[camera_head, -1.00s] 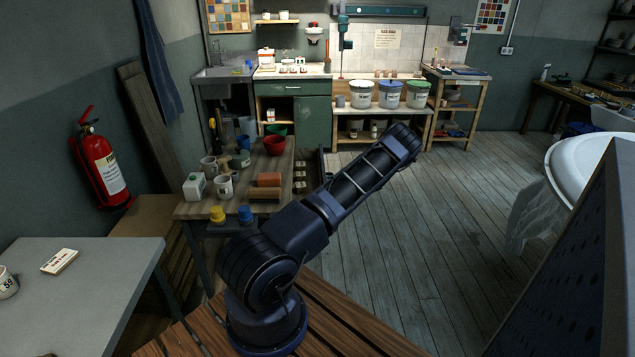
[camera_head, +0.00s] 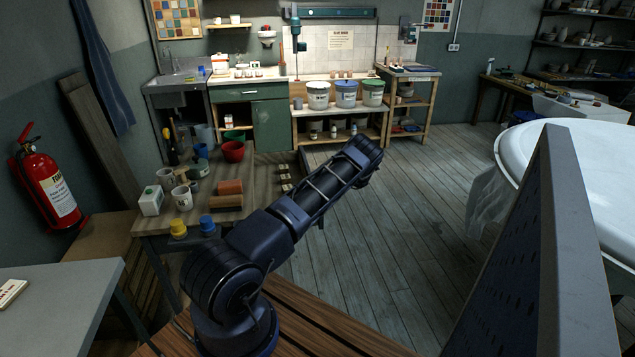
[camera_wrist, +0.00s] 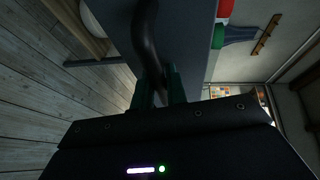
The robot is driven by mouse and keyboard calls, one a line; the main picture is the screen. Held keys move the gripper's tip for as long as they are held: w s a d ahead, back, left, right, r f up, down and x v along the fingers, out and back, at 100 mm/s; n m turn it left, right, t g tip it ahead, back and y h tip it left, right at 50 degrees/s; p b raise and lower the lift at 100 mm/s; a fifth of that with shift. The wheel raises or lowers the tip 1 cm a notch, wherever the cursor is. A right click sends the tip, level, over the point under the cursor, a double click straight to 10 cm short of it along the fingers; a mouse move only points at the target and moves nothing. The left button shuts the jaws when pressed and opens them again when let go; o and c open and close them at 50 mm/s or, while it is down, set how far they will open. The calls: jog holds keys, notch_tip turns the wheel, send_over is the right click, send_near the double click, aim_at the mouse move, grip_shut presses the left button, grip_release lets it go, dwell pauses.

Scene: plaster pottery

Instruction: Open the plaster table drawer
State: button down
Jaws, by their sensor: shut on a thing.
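The plaster table (camera_head: 258,160) is the wooden worktable left of centre in the head view. Its drawer (camera_head: 300,165) is pulled out from the right side, with several small pale items (camera_head: 285,178) visible inside. My arm covers part of the drawer and hides my gripper in the head view. In the wrist view, the green fingers of my gripper (camera_wrist: 160,88) are shut on a dark curved handle (camera_wrist: 149,42), which lies against a blue-grey panel (camera_wrist: 190,40).
A large white tub (camera_head: 580,150) stands at right. The plank floor (camera_head: 400,220) between is clear.

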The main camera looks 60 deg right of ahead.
jog(key=c, duration=1.7)
grip_release()
jog(key=shift+s, duration=0.1)
jog(key=v, duration=1)
jog(key=shift+s, duration=0.3)
jog(key=shift+d, duration=0.15)
